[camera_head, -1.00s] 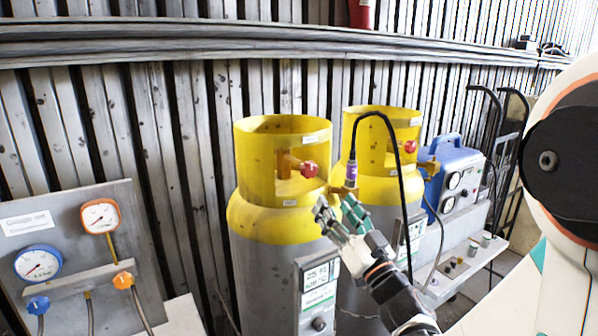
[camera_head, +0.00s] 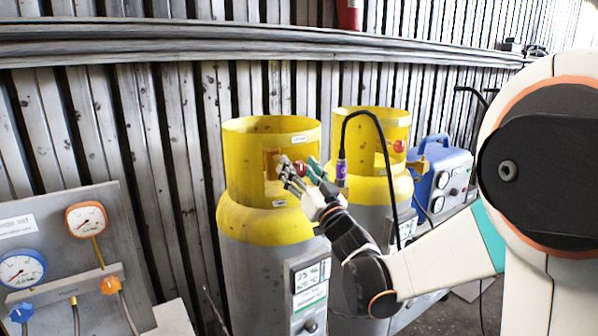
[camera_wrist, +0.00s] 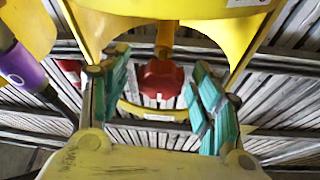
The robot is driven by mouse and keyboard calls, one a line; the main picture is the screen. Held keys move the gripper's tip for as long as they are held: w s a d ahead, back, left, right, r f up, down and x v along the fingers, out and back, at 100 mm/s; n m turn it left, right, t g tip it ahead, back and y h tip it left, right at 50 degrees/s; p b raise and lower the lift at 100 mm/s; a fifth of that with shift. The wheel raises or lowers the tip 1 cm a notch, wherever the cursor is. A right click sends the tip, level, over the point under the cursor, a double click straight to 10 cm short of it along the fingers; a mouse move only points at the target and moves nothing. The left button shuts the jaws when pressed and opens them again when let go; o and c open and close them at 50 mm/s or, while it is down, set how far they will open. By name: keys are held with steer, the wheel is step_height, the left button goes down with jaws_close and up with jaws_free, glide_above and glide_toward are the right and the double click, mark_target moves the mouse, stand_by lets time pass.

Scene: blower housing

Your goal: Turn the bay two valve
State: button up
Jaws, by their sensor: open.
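Two grey gas cylinders with yellow collars stand side by side, a near left one (camera_head: 265,262) and a farther right one (camera_head: 372,185). A red valve knob (camera_head: 301,168) sits in the left cylinder's collar opening, partly hidden by my fingers. Another red knob (camera_head: 399,146) shows at the right cylinder. My gripper (camera_head: 303,176) is open at the left cylinder's knob. In the wrist view the red knob (camera_wrist: 161,79) on its brass stem lies between the spread green-padded fingers, with gaps on both sides. I cannot read which cylinder is bay two.
A black hose with a purple fitting (camera_head: 341,170) arches close right of my gripper. A gauge panel (camera_head: 75,255) stands at left. A blue machine with gauges (camera_head: 445,175) is at right. A corrugated wall with a horizontal rail (camera_head: 180,42) runs behind.

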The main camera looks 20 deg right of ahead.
steer(key=c, duration=1.1)
